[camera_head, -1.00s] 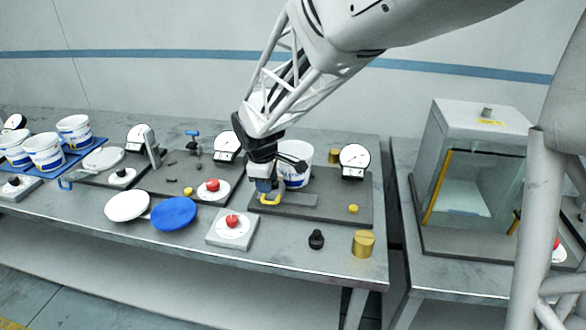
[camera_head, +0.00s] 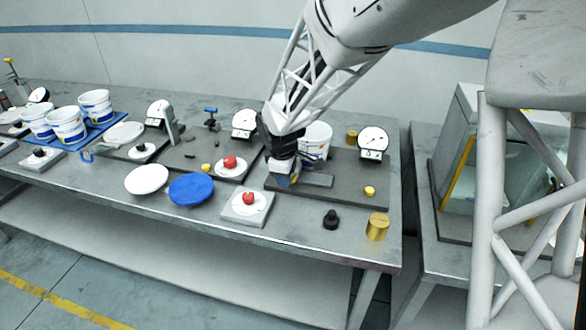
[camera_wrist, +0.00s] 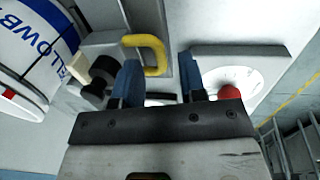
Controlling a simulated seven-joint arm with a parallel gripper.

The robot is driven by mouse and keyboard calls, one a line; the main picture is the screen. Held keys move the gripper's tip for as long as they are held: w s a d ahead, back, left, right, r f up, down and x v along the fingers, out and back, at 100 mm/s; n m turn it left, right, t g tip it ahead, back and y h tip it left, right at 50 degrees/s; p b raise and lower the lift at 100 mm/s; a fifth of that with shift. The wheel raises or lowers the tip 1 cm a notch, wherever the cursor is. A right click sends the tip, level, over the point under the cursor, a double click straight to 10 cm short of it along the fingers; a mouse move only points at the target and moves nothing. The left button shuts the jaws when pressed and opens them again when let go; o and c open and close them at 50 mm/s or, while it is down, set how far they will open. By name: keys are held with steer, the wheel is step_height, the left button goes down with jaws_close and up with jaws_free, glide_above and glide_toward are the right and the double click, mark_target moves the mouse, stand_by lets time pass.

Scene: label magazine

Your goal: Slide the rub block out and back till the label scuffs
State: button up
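The white tub (camera_head: 317,138) stands upright on the dark grey station plate (camera_head: 345,190), behind my gripper. Its blue lettered label (camera_wrist: 40,30) shows at the upper left of the wrist view. A yellow handle (camera_wrist: 157,50) shows in the wrist view just ahead of my fingers, close to the left one. I cannot tell whether it is the rub block's handle; the block itself is not clearly visible. My gripper (camera_wrist: 161,85) has its blue fingers apart with nothing clearly between them. In the head view my gripper (camera_head: 285,180) is low over the plate's left end, hiding the handle.
A red button (camera_head: 249,198) on a white disc is in front of the plate; a black knob (camera_head: 331,219) and brass cylinder (camera_head: 377,227) stand near the table's front edge. A dial gauge (camera_head: 373,140) is behind right. A blue disc (camera_head: 191,188) lies at left.

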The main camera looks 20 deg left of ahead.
steer(key=shift+w+f, duration=0.15)
steer(key=shift+f, duration=0.6)
jaws_close()
